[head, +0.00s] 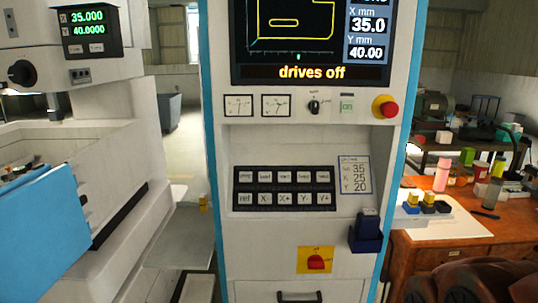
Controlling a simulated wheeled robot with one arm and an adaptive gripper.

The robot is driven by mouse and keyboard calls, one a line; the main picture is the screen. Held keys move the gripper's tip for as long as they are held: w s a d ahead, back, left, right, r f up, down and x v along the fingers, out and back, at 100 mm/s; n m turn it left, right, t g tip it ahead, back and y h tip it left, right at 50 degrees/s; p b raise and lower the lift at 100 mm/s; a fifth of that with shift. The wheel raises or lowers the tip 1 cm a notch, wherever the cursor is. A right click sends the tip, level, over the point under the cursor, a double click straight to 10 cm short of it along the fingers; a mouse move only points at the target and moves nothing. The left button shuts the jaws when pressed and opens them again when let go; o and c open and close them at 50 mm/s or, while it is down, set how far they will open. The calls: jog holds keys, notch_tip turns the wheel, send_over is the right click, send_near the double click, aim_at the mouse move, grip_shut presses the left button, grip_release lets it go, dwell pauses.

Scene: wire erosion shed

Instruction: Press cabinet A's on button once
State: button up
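A tall white control cabinet (270,140) with blue side edges stands in the middle of the head view. I see no letter A on it. Its small pale button with green "on" lettering (347,105) sits on the panel strip below the screen. The button is between a black rotary knob (314,106) and a red mushroom button (385,107) on a yellow base. The screen (312,40) reads "drives off". I do not see my gripper in this view.
Below are a black keypad (284,188), a dark blue holder (366,232) and a red switch on a yellow plate (315,260). A white machine (120,130) with a blue panel stands left. A cluttered wooden bench (440,228) is right, with a brown rounded shape in front.

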grip_shut()
dwell(0.3)
dwell(1.2)
